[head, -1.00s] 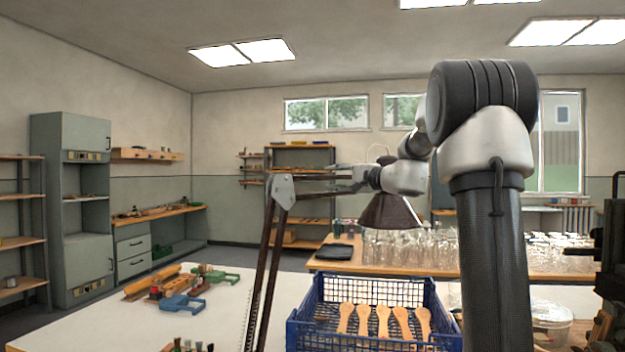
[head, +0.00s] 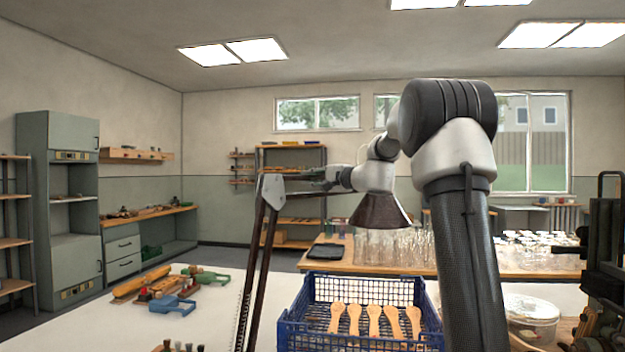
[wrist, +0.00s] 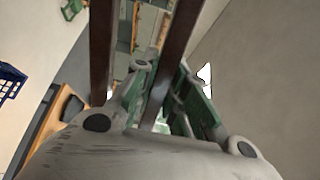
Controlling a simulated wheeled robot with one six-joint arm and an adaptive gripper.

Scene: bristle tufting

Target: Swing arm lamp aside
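The arm lamp has two thin dark brown bars (head: 258,270) that rise to a grey elbow plate (head: 272,190). An upper arm runs right from it, and a dark conical shade (head: 380,211) hangs at its end, partly behind my arm. My gripper (head: 322,179) is at the lamp's upper arm, between elbow and shade. In the wrist view, my grey-green fingers (wrist: 166,75) stand apart. One dark lamp bar (wrist: 176,50) crosses between them and another (wrist: 103,50) passes to their left. I cannot tell whether either finger touches a bar.
A blue crate (head: 290,338) with several wooden brush blanks (head: 374,320) stands on the white table (head: 225,325), below the shade. Green, blue and yellow tools (head: 172,304) lie to the left. A back table (head: 352,268) carries many glass jars. A clear tub (head: 530,318) stands right.

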